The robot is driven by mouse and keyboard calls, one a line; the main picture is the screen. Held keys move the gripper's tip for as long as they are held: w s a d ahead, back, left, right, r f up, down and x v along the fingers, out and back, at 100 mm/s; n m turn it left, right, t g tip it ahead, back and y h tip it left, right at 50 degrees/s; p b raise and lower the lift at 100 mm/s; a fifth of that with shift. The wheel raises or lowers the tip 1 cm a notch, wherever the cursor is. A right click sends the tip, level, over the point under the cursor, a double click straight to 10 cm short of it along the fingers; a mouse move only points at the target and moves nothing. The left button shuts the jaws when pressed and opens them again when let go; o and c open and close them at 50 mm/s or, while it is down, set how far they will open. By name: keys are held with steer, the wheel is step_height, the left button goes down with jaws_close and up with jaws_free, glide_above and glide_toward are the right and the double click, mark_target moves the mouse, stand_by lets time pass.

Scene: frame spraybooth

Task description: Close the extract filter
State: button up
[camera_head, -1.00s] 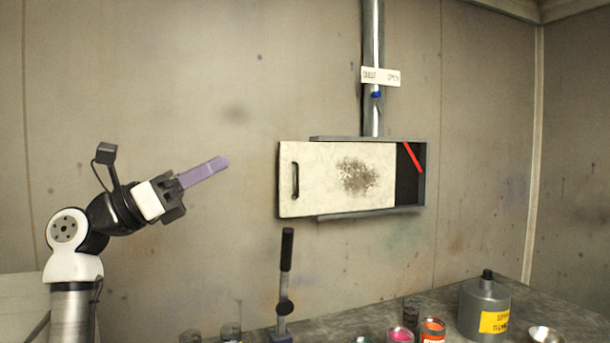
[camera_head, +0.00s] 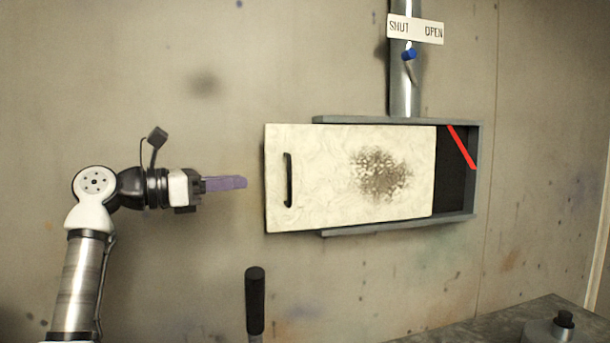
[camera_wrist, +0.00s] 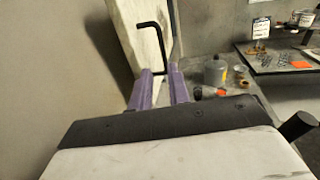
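The extract filter is a cream panel (camera_head: 330,200) with a dark speckled stain in a grey wall frame (camera_head: 400,121). It sticks out past the frame's left end, leaving a dark gap with a red diagonal stripe (camera_head: 461,147) at right. A black upright bar handle (camera_head: 288,180) is near the panel's left edge; the wrist view shows the handle (camera_wrist: 153,27) beyond my fingers. My gripper (camera_head: 243,183), with purple fingers, points right, short of the panel's left edge in the picture. In the wrist view my gripper (camera_wrist: 160,80) has its fingers apart with nothing held between them.
A metal pipe (camera_head: 404,85) above the frame carries a SHUT/OPEN sign (camera_head: 415,29) with a blue knob (camera_head: 409,54) below it. A black-handled lever (camera_head: 255,300) stands below the panel. A grey bottle (camera_wrist: 215,71) stands on the bench to the right. The wall left of the panel is clear.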

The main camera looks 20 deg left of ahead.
mark_target(298, 177)
steer(key=p+x, duration=0.4)
steer(key=x, duration=0.9)
steer(key=shift+w+d, duration=0.1)
steer(key=shift+d, duration=0.15)
jaws_close()
